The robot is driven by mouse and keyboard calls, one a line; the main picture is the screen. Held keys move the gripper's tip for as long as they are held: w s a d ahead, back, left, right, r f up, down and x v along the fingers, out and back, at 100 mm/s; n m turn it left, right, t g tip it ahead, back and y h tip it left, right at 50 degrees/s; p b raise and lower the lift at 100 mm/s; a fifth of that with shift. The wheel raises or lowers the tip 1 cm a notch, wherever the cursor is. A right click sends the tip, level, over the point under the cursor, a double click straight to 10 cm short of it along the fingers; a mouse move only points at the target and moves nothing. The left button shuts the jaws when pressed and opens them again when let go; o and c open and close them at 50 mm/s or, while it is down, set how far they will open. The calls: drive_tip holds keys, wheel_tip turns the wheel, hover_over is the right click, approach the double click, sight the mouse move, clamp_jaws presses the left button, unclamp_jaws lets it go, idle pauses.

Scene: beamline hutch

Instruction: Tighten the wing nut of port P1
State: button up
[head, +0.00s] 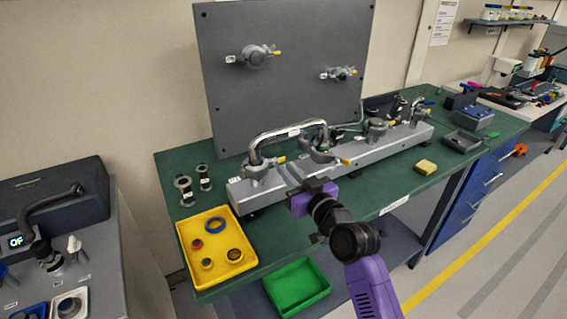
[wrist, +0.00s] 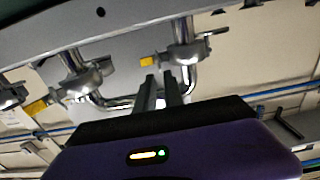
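A steel bent pipe (head: 290,132) joins two clamped ports on the grey manifold (head: 240,197). The left clamp (head: 263,173) has a yellow wing nut (head: 281,158). The second clamp (head: 322,153) has a yellow wing nut (head: 345,162). In the wrist view a yellow wing nut (wrist: 148,61) lies just past the left fingertip, apparently apart. Another yellow wing nut (wrist: 36,106) is farther left.
A yellow tray (head: 190,262) with rings and small parts sits at the left of the green bench (head: 390,196). A grey panel (head: 290,95) with two clamped ports stands behind. A yellow block (head: 426,166) lies right. A green bin (head: 297,287) is below.

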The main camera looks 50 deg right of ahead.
drive_tip(key=x, duration=0.3)
drive_tip(key=shift+w, duration=0.2)
clamp_jaws()
